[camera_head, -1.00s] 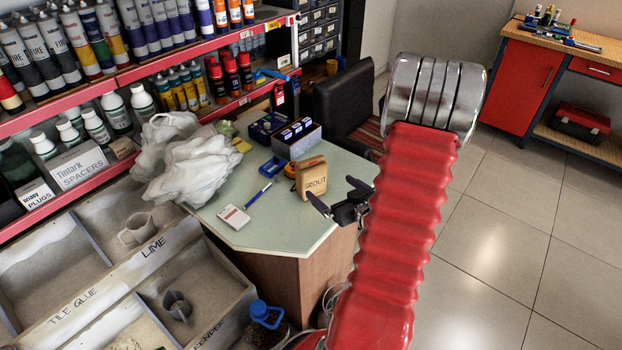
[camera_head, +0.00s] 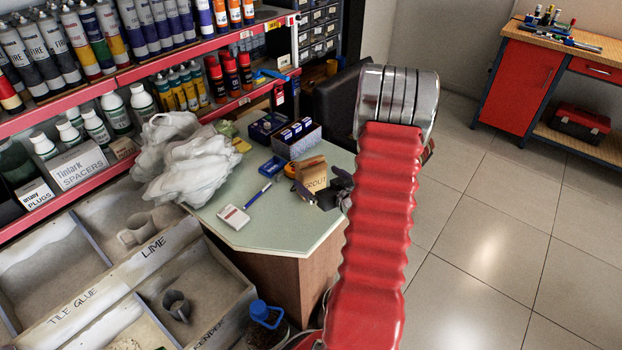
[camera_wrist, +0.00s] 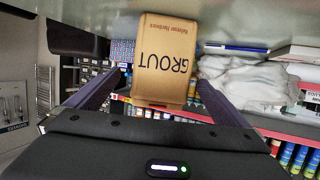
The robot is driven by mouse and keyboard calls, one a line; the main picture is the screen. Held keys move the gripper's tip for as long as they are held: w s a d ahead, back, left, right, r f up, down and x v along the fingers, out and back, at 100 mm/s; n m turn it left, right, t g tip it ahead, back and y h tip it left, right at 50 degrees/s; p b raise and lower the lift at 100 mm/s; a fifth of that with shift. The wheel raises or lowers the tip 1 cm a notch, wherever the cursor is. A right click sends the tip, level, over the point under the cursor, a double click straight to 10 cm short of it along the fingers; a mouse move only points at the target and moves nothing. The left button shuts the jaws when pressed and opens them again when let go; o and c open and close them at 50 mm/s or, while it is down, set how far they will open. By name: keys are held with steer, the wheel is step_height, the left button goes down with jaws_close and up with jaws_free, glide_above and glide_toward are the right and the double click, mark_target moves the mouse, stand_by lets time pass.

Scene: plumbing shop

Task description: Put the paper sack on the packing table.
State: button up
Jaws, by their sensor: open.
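The paper sack (camera_head: 312,172), tan and marked GROUT, stands on the pale green counter top (camera_head: 262,228) in the head view. My gripper (camera_head: 322,187) is at the sack, partly covering its lower part. In the wrist view the sack (camera_wrist: 164,62) fills the space between the fingers of my gripper (camera_wrist: 158,88). The fingers are open, one on each side; I cannot tell whether either touches it. A wooden-topped workbench (camera_head: 585,52) with red cabinets stands at the far right; no label shows which surface is the packing table.
White plastic bags (camera_head: 190,170) lie at the left. A dark chair (camera_head: 335,105) stands behind the counter. The tiled floor (camera_head: 480,210) towards the workbench is clear.

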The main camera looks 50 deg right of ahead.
mark_target(311, 159)
steer(key=shift+w, duration=0.1)
steer(key=shift+x, duration=2.5)
steer(key=shift+a, duration=0.1)
steer(key=shift+c, duration=0.5)
steer(key=c, duration=1.9)
steer(key=shift+w+r, duration=0.1)
steer(key=shift+c, duration=0.6)
steer(key=shift+r, duration=0.1)
steer(key=shift+r, duration=4.95)
